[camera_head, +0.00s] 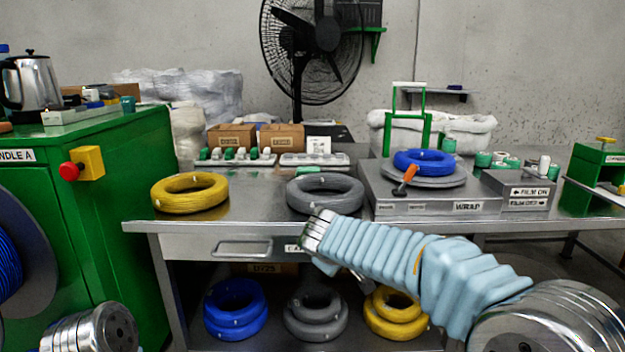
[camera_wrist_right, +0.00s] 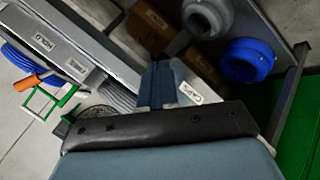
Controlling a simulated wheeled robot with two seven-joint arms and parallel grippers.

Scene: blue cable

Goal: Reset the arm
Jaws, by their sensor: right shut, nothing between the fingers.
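My right arm (camera_head: 430,262), in a pale blue ribbed sleeve, reaches in from the lower right of the head view and ends in front of the table's drawer edge. My right gripper (camera_wrist_right: 158,72) shows in the wrist view with its dark fingers together and nothing between them; its fingers are not clear in the head view. A blue cable coil (camera_head: 424,161) lies on the round plate of the wrap machine (camera_head: 430,208). It also shows at the left of the wrist view (camera_wrist_right: 17,57). A metal link of my left arm shows at the lower left; my left gripper is out of view.
The steel table (camera_head: 250,205) holds a yellow coil (camera_head: 190,191) and a grey coil (camera_head: 325,192). Blue (camera_head: 235,308), grey (camera_head: 315,315) and yellow coils (camera_head: 396,316) lie on the shelf below. A green cabinet (camera_head: 120,215) stands at left.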

